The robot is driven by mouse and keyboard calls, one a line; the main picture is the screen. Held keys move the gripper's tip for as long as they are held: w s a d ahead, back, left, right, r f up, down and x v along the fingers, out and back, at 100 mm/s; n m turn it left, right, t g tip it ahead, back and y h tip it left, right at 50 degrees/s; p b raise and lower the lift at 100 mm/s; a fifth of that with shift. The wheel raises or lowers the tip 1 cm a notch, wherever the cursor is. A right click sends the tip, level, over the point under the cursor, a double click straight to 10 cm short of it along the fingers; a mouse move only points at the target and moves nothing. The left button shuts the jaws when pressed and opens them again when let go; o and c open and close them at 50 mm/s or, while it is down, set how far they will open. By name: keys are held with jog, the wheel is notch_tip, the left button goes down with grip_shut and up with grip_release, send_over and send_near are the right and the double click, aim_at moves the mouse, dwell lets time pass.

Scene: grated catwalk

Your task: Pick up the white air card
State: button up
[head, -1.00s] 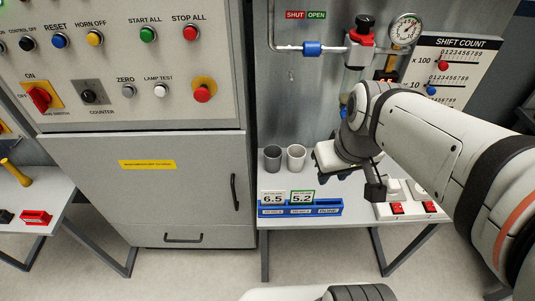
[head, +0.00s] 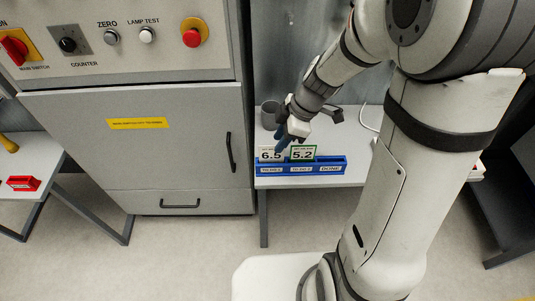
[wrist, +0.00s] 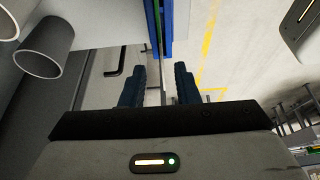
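Two upright cards stand in the blue rack (head: 330,166): a whitish-bordered card marked 6.5 (head: 268,156) at the left and a green-bordered card marked 5.2 (head: 303,153) beside it. The small header print is too small to read, so I cannot confirm which is the air card. My gripper (head: 283,140) is at the 6.5 card's upper edge, partly covering it. In the wrist view my gripper (wrist: 160,85) is open, its dark blue fingers apart, with thin card edges seen edge-on ahead of and between them. I cannot tell whether a finger touches a card.
A dark grey cup (head: 269,113) stands behind the rack; two cups, one grey (wrist: 43,48), show at the wrist view's left. The grey cabinet (head: 150,155) stands left of the table. Open floor (head: 190,260) lies in front.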

aim_at(272, 152)
jog(key=x, duration=0.6)
jog(key=shift+s+a+p, duration=0.1)
jog(key=shift+s+p, duration=0.05)
jog(key=shift+p, duration=0.25)
jog(key=shift+c, duration=0.2)
grip_shut()
